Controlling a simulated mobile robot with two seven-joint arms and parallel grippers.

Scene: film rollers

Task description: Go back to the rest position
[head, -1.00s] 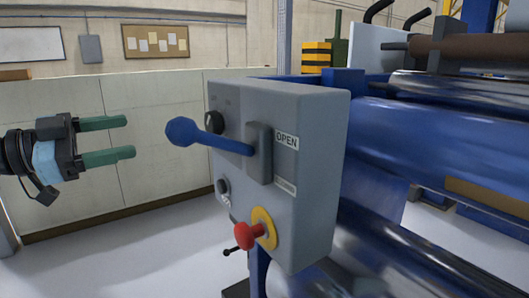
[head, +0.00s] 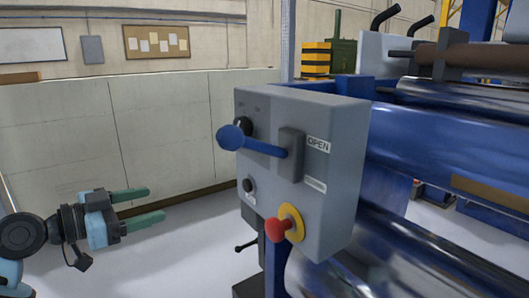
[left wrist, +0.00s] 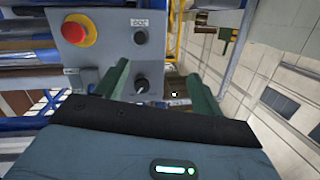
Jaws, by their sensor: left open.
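My left gripper (head: 148,207) is at the lower left in the head view, its two green fingers apart and empty, pointing right. It is clear of the grey control box (head: 305,210), with a gap between them. The box carries a blue-knobbed lever (head: 252,144) that points left beside an OPEN label, and a red emergency button (head: 279,229) on a yellow ring. In the left wrist view the green fingers (left wrist: 161,88) are spread, with the box and red button (left wrist: 75,32) beyond them at the upper left. My right gripper is in neither view.
Large blue and metallic rollers (head: 450,140) stand right of the box. A pale low wall (head: 60,130) runs behind my left gripper. Open floor (head: 185,250) lies between the gripper and the box. A yellow-black striped block (head: 316,60) stands behind.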

